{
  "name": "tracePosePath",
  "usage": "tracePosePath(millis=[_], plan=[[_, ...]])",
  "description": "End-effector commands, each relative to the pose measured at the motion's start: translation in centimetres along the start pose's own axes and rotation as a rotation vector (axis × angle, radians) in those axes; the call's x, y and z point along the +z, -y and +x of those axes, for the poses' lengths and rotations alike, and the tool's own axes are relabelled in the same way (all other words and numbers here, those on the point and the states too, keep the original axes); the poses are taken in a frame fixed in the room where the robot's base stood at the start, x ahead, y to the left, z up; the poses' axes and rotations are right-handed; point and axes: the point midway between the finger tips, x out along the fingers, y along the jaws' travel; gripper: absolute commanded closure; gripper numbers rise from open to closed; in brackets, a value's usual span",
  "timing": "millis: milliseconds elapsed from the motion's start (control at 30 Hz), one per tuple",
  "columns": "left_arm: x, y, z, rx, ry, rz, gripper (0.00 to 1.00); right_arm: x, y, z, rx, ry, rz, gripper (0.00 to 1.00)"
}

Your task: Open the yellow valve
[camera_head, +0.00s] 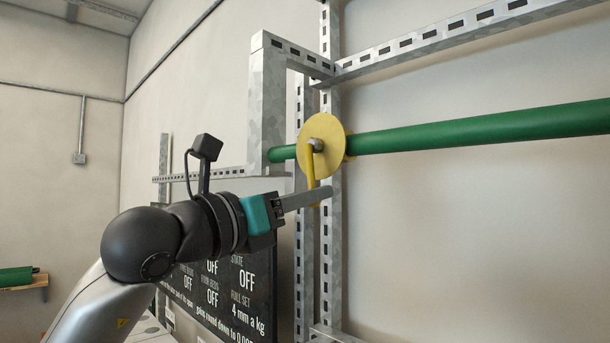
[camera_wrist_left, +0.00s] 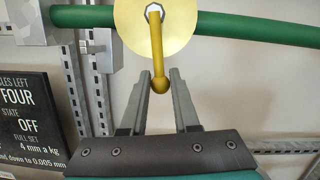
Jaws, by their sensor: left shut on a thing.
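The yellow valve (camera_head: 325,133) is a round yellow disc on the green pipe, with a metal hub at its centre. Its yellow handle (camera_head: 311,172) hangs nearly straight down from the hub. In the left wrist view the handle (camera_wrist_left: 156,45) ends in a rounded knob between my fingers. My left gripper (camera_head: 326,194) comes in from the left, level with the handle's lower end. My right gripper is not in view.
The green pipe (camera_head: 480,128) runs right from the valve. Slotted metal framing (camera_head: 268,95) stands beside and behind the valve. A dark sign with white text (camera_head: 240,290) is below my left arm.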

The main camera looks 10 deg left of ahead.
Motion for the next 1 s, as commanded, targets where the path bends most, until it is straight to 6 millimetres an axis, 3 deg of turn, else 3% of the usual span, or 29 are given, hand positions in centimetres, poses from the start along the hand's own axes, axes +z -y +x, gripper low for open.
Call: tracePosePath(millis=[1000], plan=[[0.4,2.3,0.1,0.05,0.001,-0.277,1.0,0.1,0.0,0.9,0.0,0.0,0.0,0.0]])
